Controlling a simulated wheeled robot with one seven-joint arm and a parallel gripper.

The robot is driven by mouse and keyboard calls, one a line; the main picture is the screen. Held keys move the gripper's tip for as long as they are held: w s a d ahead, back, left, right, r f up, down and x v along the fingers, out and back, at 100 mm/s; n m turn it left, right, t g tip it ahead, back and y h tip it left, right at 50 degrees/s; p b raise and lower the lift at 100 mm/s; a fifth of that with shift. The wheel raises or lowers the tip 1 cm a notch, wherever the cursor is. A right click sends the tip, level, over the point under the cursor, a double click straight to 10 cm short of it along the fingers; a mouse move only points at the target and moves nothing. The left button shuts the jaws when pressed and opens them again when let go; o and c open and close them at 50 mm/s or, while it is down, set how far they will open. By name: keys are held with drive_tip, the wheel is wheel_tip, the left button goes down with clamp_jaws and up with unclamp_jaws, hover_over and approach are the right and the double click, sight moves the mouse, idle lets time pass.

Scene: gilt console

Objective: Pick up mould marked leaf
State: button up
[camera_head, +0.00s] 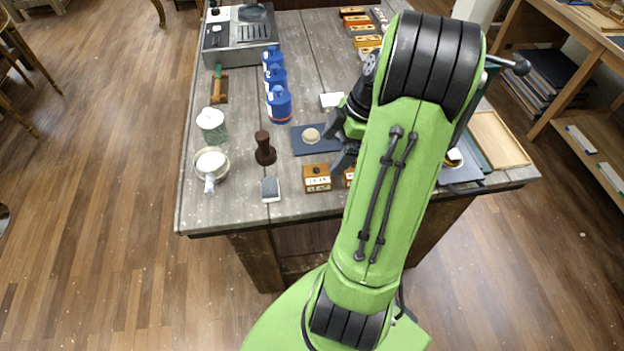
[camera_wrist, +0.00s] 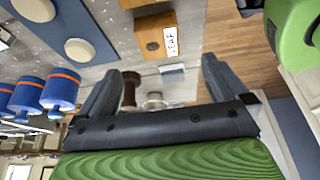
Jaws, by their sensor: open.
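The mould marked LEAF (camera_wrist: 157,36) is an orange-brown wooden block with a white label, in the upper middle of the wrist view. In the head view it appears to be the mould (camera_head: 317,178) near the table's front edge, its label too small to read there. My gripper (camera_wrist: 163,76) is open, with nothing between its fingers. In the head view my gripper (camera_head: 340,138) is above the table, beyond and to the right of this mould and apart from it. A second mould (camera_head: 348,176) stands just to the right, mostly hidden by my arm.
A blue mat (camera_head: 302,148) with a pale disc lies behind the moulds. Blue bottles (camera_head: 279,104) stand farther back. The table's front edge is close to the mould.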

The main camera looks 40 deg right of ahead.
sight(317, 174)
drive_tip(key=b+x, duration=0.1)
drive_tip(key=x, duration=0.9)
drive_tip(key=shift+w+f, duration=0.1)
drive_tip(key=shift+f, duration=0.2)
drive_tip(key=shift+r, duration=0.1)
drive_tip(key=shift+c, duration=0.3)
drive_tip(key=c, duration=1)
drive_tip(key=shift+r, duration=0.1)
drive_tip(key=shift+c, duration=0.2)
